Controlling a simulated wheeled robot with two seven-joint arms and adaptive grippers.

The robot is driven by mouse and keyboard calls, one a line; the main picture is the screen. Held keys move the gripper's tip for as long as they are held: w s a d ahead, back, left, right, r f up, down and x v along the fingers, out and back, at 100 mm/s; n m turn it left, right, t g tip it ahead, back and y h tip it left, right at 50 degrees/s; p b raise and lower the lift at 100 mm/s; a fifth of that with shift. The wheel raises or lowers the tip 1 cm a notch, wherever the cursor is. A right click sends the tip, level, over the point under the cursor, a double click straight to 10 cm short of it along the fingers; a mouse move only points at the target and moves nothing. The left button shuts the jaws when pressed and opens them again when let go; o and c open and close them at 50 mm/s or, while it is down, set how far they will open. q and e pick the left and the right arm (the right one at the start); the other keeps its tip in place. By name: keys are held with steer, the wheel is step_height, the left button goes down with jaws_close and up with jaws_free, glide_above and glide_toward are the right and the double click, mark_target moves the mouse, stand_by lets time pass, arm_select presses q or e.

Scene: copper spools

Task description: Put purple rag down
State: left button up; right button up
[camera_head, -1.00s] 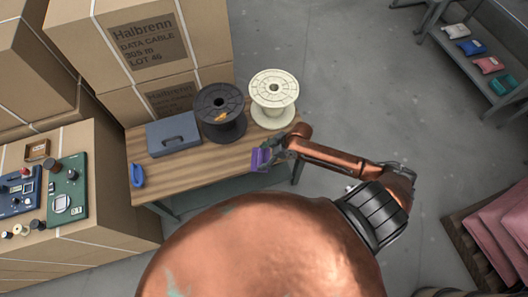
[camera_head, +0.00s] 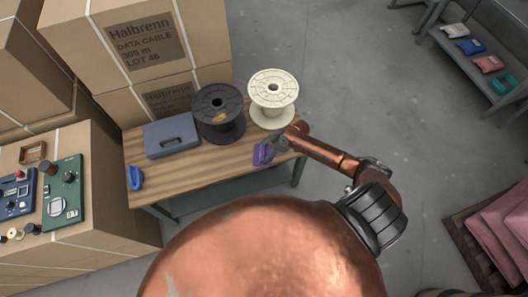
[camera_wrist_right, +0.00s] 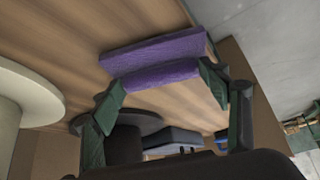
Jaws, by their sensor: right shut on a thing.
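The purple rag (camera_head: 261,154) is a folded, thick strip over the front right part of the wooden table (camera_head: 205,166). My right gripper (camera_head: 269,151) is shut on it. In the right wrist view the rag (camera_wrist_right: 155,51) spans the space between the green fingertips (camera_wrist_right: 164,80), with wood behind it. I cannot tell whether the rag touches the tabletop. My left gripper is not in view.
A black spool (camera_head: 219,113) and a cream spool (camera_head: 273,98) stand at the back of the table. A grey-blue case (camera_head: 171,136) and a blue object (camera_head: 135,178) are left. The front middle is clear. Boxes (camera_head: 137,40) stand behind.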

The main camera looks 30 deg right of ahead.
steer(key=o, duration=1)
steer(key=shift+r, duration=0.1)
steer(key=p+v, duration=0.1)
steer(key=v, duration=1.1)
